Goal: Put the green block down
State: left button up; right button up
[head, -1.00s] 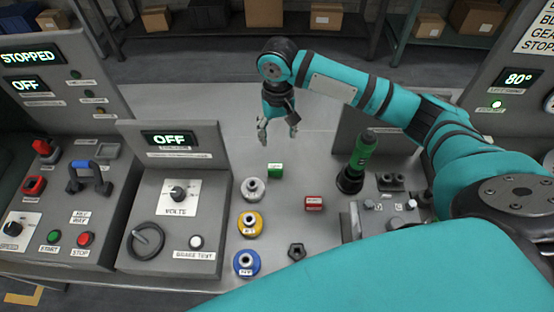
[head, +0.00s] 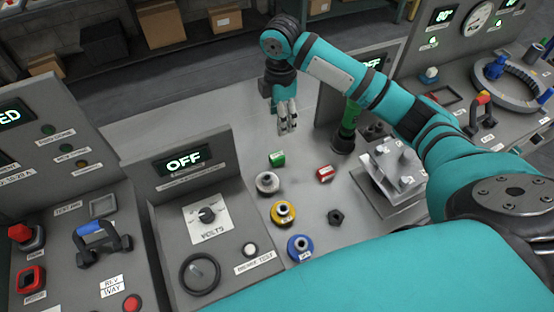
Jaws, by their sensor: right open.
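The green block (head: 277,159) lies on the grey bench top, just behind the silver ring-shaped part (head: 267,183) and left of the red block (head: 325,173). My right gripper (head: 288,129) hangs fingers-down above and behind the green block, apart from it. Its fingers are open and empty, seen nearly edge-on. My left gripper is not in view.
A yellow ring part (head: 283,213), a blue one (head: 300,246) and a dark nut (head: 336,217) lie nearer. A green-handled tool (head: 348,125) stands right of the gripper. A control box (head: 190,205) stands left. The bench behind the gripper is clear.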

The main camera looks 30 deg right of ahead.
jog(key=p, duration=0.1)
send_over(281, 153)
notch_tip(281, 153, down, 6)
jog(key=f, duration=0.4)
jog(key=shift+a+f, duration=0.15)
jog(key=shift+a, duration=0.15)
jog(key=shift+s+f+p, duration=0.1)
jog(key=shift+f+p, duration=0.1)
jog(key=shift+p, duration=0.15)
notch_tip(281, 153, down, 4)
jog(key=shift+d+f+p, duration=0.15)
jog(key=shift+f+p, duration=0.1)
jog(key=shift+p, duration=0.35)
jog(key=shift+f, duration=0.2)
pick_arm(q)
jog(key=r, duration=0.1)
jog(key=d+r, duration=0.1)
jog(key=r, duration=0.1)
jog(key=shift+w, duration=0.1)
pick_arm(e)
grip_shut()
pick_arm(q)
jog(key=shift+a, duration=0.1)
